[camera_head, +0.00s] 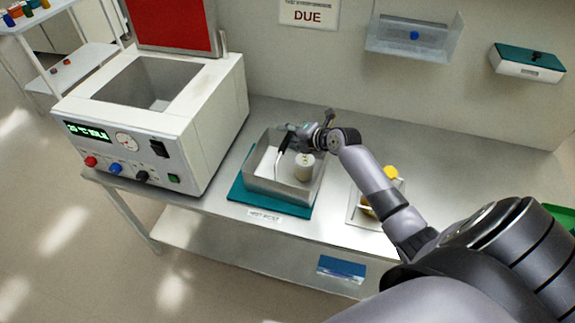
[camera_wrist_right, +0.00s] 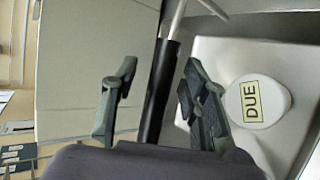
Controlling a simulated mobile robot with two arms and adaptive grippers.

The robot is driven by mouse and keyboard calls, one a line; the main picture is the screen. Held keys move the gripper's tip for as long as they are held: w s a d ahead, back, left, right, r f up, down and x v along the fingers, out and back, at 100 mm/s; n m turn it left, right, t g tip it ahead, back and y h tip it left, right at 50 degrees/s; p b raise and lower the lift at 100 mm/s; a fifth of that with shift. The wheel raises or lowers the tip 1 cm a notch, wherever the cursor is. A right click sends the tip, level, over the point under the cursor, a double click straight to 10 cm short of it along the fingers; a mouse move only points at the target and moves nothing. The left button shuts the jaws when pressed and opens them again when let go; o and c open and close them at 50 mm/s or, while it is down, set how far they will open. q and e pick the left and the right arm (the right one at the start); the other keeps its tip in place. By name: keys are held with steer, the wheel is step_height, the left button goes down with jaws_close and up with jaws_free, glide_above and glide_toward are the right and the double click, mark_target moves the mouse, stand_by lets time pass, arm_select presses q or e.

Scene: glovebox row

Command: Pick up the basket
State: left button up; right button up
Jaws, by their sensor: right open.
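The basket (camera_head: 276,193) is an open-topped metal box on a teal mat in the middle of the bench. A thin rod handle with a black grip (camera_head: 284,142) rises from it. A white round-lidded jar (camera_head: 303,167) stands inside; its lid reads "DUE" in the right wrist view (camera_wrist_right: 259,101). My right gripper (camera_head: 290,129) is over the basket's far part, at the handle. In the right wrist view the black grip (camera_wrist_right: 158,105) lies between its two spread fingers, with gaps visible on both sides. My left gripper is out of view.
A white bath unit (camera_head: 215,110) with an open well and raised red lid stands left of the basket. A tray with yellow items (camera_head: 390,172) lies to the right, partly behind my arm. A wall shelf (camera_head: 413,38) and a teal-lidded box (camera_head: 527,63) hang behind.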

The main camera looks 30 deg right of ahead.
steer(key=shift+s, duration=0.1)
steer(key=shift+c, duration=0.2)
jaws_close()
stand_by(0.7)
steer(key=shift+r, duration=0.15)
